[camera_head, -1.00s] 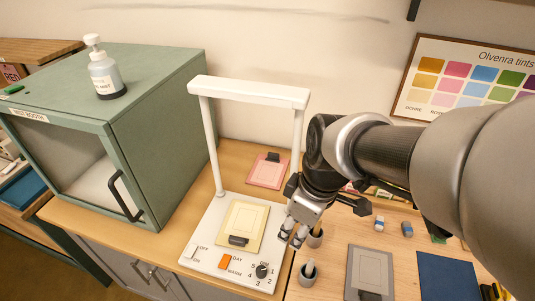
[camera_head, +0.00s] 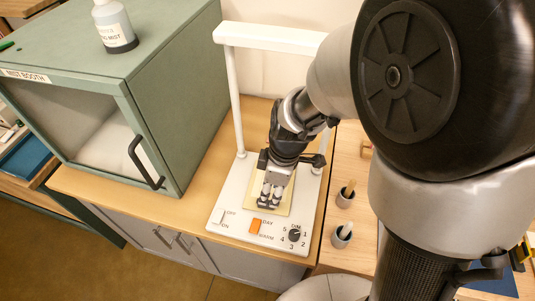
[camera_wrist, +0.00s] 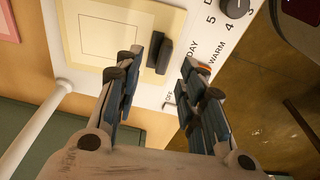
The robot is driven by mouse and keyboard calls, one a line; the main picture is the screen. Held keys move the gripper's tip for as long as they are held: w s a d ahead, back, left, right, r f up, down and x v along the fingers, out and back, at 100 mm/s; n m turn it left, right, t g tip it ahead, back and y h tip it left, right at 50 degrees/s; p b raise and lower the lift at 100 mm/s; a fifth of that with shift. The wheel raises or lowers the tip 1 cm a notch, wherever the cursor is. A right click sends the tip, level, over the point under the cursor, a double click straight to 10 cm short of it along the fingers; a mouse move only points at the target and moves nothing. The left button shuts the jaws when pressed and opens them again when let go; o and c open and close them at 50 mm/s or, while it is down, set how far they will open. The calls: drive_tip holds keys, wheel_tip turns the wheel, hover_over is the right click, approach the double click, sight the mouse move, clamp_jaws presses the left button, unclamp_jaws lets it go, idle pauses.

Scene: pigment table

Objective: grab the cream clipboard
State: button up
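The cream clipboard (camera_wrist: 90,30) lies flat on the white base of the lamp stand (camera_head: 228,205), with its dark clip (camera_wrist: 165,56) toward the switches. In the head view most of the clipboard (camera_head: 285,206) is hidden by my gripper (camera_head: 268,199). My gripper is over the clip end of the clipboard. In the wrist view its two fingers (camera_wrist: 160,75) are apart, with the clip showing between their tips and nothing held. I cannot tell the exact height of the fingertips above the clipboard.
The stand's white post (camera_head: 237,105) and top bar (camera_head: 270,38) rise behind and beside my arm. An orange switch (camera_head: 255,225) and a dark dial (camera_head: 294,235) sit at the base's front. The green booth (camera_head: 175,110) stands left; two small pots (camera_head: 341,236) stand right.

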sight(268, 203)
drive_tip(key=f+b, duration=0.1)
drive_tip(key=f, duration=0.1)
drive_tip(key=a+f+b, duration=0.1)
drive_tip(key=f, duration=0.1)
drive_tip(key=shift+s+f, duration=0.2)
drive_tip(key=shift+f, duration=0.1)
drive_tip(key=shift+w+a+f, duration=0.1)
drive_tip(key=shift+f, duration=0.3)
drive_tip(key=shift+r, duration=0.1)
drive_tip(key=shift+c, duration=0.2)
clamp_jaws()
